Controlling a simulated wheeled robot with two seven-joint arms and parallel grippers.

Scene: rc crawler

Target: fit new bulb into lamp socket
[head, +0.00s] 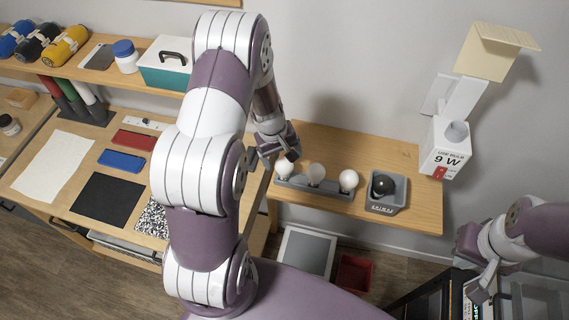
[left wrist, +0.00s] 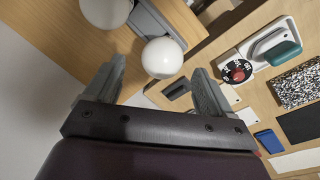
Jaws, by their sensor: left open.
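My left gripper (head: 280,158) is just above the left bulb. In the left wrist view the left gripper (left wrist: 158,68) is open, with one bulb (left wrist: 162,58) in line with the gap between its fingers and another bulb (left wrist: 107,8) at the top. I cannot tell whether it touches. My right gripper (head: 479,280) is low at the right; its jaws are unclear. No lamp socket is clearly identifiable.
A grey box (head: 386,205) holding a dark round bulb stands right of the holder. A white "9 W" carton (head: 447,158) is at the shelf's right end, with a beige panel (head: 490,50) above. A workbench (head: 105,195) with mats is left. A red bin (head: 354,274) is below.

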